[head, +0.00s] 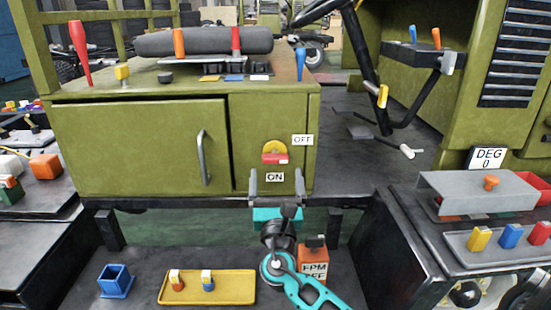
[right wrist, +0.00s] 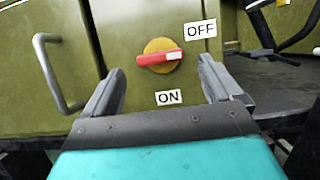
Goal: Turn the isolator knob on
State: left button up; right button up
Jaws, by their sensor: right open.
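The isolator knob (head: 274,146) is a yellow disc with a red handle on the green cabinet's front. In the right wrist view the knob (right wrist: 160,56) has its handle lying nearly level, its white tip to the right. The OFF label (head: 302,140) is at its upper right and the ON label (head: 275,177) below it. My right gripper (head: 277,176) is open and empty, just below the knob, its fingers either side of the ON label. In the right wrist view the fingers (right wrist: 160,70) stand apart to either side below the knob. My left gripper is not in view.
The cabinet door handle (head: 203,157) is left of the knob. Coloured levers stand on the cabinet top. Below are a blue open box (head: 115,281), a yellow tray (head: 230,291) and an orange block (head: 313,264). A grey tray (head: 462,245) with coloured pieces is at right.

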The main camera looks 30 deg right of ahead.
aim_at(276, 163)
jog(key=x, duration=0.6)
jog(key=shift+w+d, duration=0.1)
jog(key=shift+w, duration=0.05)
jog(key=c, duration=1)
jog(key=shift+o, duration=0.2)
